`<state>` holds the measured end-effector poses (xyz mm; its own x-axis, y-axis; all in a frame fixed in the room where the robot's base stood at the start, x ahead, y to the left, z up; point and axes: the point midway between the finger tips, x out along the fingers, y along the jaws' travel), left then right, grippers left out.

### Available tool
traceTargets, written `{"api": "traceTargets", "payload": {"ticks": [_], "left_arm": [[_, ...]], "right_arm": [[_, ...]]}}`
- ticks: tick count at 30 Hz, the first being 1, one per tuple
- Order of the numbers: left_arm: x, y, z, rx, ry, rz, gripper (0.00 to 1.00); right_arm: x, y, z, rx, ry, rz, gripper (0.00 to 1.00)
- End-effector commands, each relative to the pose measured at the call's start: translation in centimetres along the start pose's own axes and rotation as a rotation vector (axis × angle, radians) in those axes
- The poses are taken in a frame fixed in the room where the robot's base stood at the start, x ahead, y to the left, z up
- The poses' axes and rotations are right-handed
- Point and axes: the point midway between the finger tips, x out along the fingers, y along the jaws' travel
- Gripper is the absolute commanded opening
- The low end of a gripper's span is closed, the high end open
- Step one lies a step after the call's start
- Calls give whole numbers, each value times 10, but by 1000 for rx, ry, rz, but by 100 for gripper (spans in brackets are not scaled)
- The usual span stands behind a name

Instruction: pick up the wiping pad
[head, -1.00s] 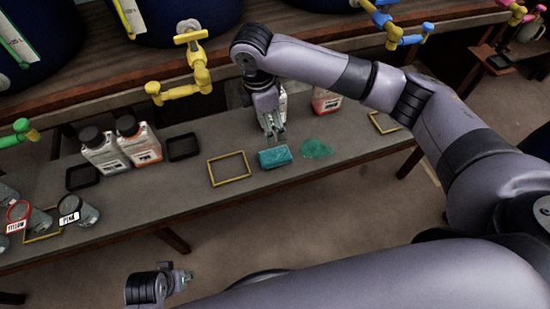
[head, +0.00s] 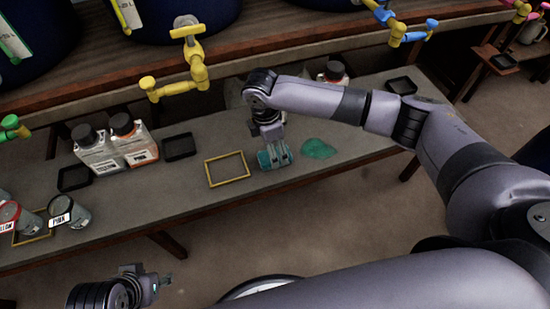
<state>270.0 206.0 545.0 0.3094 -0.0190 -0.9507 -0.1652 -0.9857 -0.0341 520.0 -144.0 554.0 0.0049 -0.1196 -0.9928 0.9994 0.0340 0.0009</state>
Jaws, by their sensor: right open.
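The wiping pad (head: 264,161) is a small teal block lying on the grey bench, between a yellow frame and a green spill. My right gripper (head: 277,160) is open, with its fingers down at the pad and hiding much of it. I cannot tell whether the fingers touch it. My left gripper (head: 160,281) is at the bottom left, away from the bench; its jaw state is unclear.
The yellow frame (head: 207,174) lies left of the pad and the green spill (head: 318,149) right of it. Bottles (head: 134,141) and a black tray (head: 179,147) stand further left. A yellow tap (head: 197,72) overhangs behind. A labelled jar (head: 80,217) stands at left.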

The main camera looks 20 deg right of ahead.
Motion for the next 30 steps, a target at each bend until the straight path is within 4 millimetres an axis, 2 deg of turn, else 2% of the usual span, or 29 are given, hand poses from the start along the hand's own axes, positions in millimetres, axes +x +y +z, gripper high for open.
{"api": "traceTargets", "payload": {"ticks": [1, 4, 8, 14, 30], "left_arm": [[10, 0, 4, 0, -4, 0, 42], [13, 0, 4, 0, -4, 0, 42], [15, 0, 5, 0, -3, 0, 42], [14, 0, 5, 0, -3, 0, 42], [14, 0, 5, 0, -3, 0, 42]], "right_arm": [[15, 0, -1, 1, -3, -3, 72], [27, 0, -1, 0, -2, -2, 72], [34, 1, -1, 0, -1, 0, 72], [34, 1, -1, -1, -1, 0, 72], [34, 0, -1, -1, -1, -1, 37]]}}
